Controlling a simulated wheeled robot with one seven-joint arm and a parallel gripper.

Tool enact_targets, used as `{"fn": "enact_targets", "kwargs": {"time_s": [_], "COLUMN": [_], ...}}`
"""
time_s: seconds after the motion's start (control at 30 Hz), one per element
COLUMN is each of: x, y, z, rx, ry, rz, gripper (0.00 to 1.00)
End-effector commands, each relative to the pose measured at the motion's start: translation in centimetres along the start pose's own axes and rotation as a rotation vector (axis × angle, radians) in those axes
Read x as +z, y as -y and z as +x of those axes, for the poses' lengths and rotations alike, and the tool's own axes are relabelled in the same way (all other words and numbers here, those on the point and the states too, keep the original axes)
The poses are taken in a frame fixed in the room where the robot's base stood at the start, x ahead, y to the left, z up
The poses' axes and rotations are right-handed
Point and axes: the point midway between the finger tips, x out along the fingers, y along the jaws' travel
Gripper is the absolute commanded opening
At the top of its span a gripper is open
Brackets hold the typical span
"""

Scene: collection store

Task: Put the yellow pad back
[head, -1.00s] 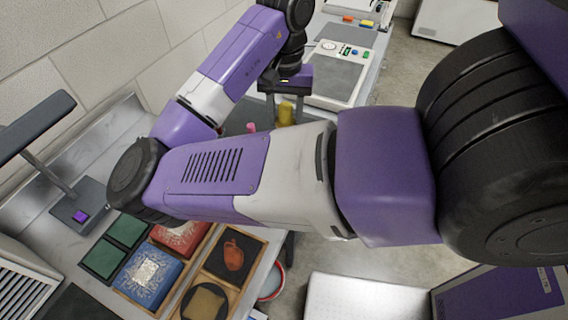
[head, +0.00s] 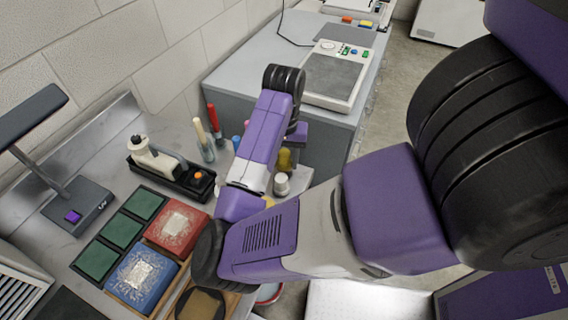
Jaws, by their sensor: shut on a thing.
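My gripper (head: 292,142) is at the far right end of the near worktop, mostly hidden behind my arm. It is shut on a yellow thing, which I take to be the yellow pad (head: 284,160). Only part of the pad shows, held upright just above or beside a small white jar (head: 281,184); I cannot tell whether they touch. The fingertips are not clear.
A black caddy (head: 178,178) and tools (head: 215,122) stand behind. A grey bench with a scale (head: 335,75) is beyond.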

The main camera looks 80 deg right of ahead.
Motion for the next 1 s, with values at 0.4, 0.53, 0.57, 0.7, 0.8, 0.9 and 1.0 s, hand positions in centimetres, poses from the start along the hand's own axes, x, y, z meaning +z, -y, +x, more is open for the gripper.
{"fn": "enact_targets", "kwargs": {"time_s": [0.4, 0.53, 0.57, 0.7, 0.8, 0.9, 1.0], "x": [0.0, 0.0, 0.0, 0.0, 0.0, 0.0, 0.0], "y": [0.0, 0.0, 0.0, 0.0, 0.0, 0.0, 0.0], "z": [1.7, 1.8, 1.8, 1.8, 1.8, 1.8, 1.2], "rx": [0.000, -0.001, -0.001, -0.001, -0.001, -0.001, -0.001], "ry": [-0.001, -0.001, -0.001, -0.001, -0.001, -0.001, -0.001], "rz": [0.000, 0.000, 0.000, 0.000, 0.000, 0.000, 0.000], "gripper": [0.11, 0.51, 0.57, 0.65, 0.65, 0.65, 0.65]}}
